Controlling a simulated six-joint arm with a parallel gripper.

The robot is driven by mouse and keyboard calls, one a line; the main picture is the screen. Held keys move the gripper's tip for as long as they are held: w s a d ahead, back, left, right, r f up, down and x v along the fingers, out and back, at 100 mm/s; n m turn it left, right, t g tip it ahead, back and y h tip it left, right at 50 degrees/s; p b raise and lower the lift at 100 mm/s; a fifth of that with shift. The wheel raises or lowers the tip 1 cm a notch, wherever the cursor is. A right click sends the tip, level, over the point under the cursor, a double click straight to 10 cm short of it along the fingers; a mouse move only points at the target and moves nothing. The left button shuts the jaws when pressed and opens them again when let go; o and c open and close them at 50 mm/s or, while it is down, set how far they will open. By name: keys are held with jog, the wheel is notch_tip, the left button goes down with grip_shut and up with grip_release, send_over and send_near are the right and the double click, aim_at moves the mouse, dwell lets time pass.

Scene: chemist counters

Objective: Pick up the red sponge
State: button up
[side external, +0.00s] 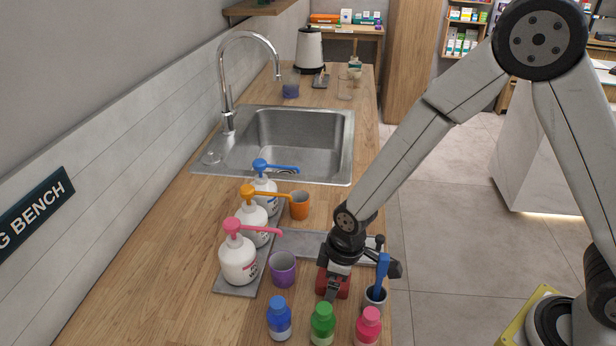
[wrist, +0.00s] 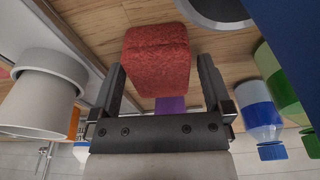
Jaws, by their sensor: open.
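The red sponge (side external: 344,288) is near the counter's front edge in the side view, partly hidden by my gripper (side external: 332,288). In the wrist view the sponge (wrist: 156,58) is a rough red block lying between the two separated fingers of my gripper (wrist: 162,78). A gap shows on the right side between finger and sponge, and the left finger is close beside it. I cannot tell whether either finger touches it.
The purple cup (side external: 283,268) stands left of my gripper. A grey cup (side external: 375,299) with a blue-handled brush stands close right. Blue (side external: 279,318), green (side external: 322,324) and pink (side external: 368,326) bottles stand in front. Pump bottles (side external: 238,260) and the sink (side external: 295,140) lie beyond.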

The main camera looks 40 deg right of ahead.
jog(key=shift+f, duration=0.2)
dwell(0.4)
jog(key=c, duration=1.1)
